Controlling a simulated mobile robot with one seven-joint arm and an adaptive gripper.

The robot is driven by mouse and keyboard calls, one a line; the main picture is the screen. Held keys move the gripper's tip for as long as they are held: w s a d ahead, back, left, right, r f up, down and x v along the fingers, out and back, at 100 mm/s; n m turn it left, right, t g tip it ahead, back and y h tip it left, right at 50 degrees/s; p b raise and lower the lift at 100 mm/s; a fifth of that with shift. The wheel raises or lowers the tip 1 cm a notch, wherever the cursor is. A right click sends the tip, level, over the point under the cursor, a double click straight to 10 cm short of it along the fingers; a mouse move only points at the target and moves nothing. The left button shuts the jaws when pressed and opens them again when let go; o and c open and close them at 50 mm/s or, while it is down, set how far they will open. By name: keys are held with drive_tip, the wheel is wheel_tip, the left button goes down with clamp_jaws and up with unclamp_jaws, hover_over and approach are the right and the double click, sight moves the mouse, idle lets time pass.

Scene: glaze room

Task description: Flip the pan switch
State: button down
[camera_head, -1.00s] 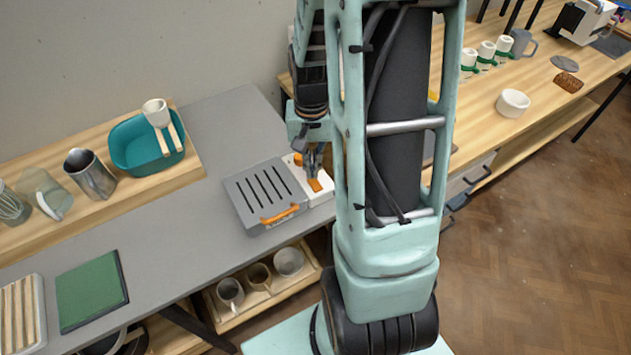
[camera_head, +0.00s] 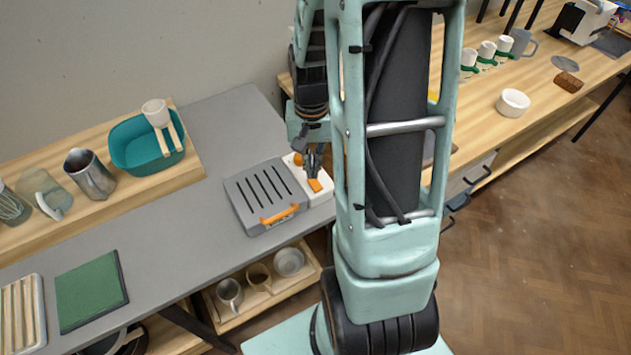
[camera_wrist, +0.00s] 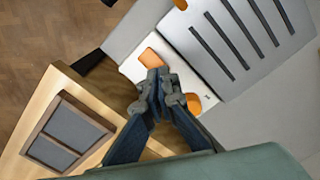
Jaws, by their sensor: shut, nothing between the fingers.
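A grey slotted unit (camera_head: 264,192) with an orange front handle (camera_head: 280,213) lies on the grey counter. A white panel (camera_head: 322,196) adjoins its right side. The panel carries a flat orange switch piece (camera_head: 315,185) near the front and a rounder orange piece (camera_head: 298,159) farther back. The wrist view shows the flat piece (camera_wrist: 150,57) and the rounder one (camera_wrist: 194,103) too. My gripper (camera_head: 314,174) is shut and empty, pointing down over the panel. In the wrist view its fingertips (camera_wrist: 153,75) overlap the flat piece's edge; I cannot tell whether they touch it.
A teal basin (camera_head: 147,143) and a metal pitcher (camera_head: 89,174) stand on the wooden board at left. A green mat (camera_head: 91,290) lies on the counter's front left. Mugs sit on a shelf below. A wooden bench (camera_head: 470,120) runs at right. The counter behind the unit is clear.

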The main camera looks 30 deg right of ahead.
drive_tip(key=shift+f+b, duration=0.85)
drive_tip(key=shift+f, duration=0.3)
drive_tip(key=shift+r, duration=0.2)
wheel_tip(320, 180, up, 7)
drive_tip(key=p, duration=0.5)
drive_tip(key=shift+p, duration=0.3)
drive_tip(key=shift+f, duration=0.15)
idle(0.4)
